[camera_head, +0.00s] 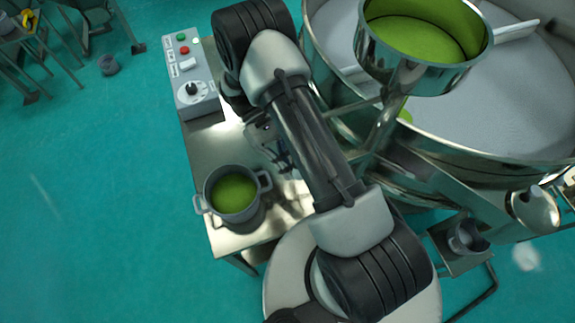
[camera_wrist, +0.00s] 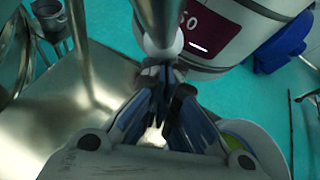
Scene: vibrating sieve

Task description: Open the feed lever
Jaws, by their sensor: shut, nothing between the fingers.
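The feed lever shows in the wrist view as a metal rod ending in a pale round knob (camera_wrist: 160,42). My gripper (camera_wrist: 160,75) has its fingertips together just below the knob in that view, very close to it; I cannot tell whether they touch. Nothing shows between the fingers. In the head view my arm hides the lever and most of the gripper. The steel feed hopper (camera_head: 372,50) holds green material and stands above the big round sieve (camera_head: 480,142), at the upper right.
A steel table (camera_head: 206,160) carries a grey control box (camera_head: 190,72) with buttons and a dial, and a grey pot (camera_head: 234,217) of green material. A steel cup (camera_head: 466,238) stands at the lower right. Open green floor lies left of the table.

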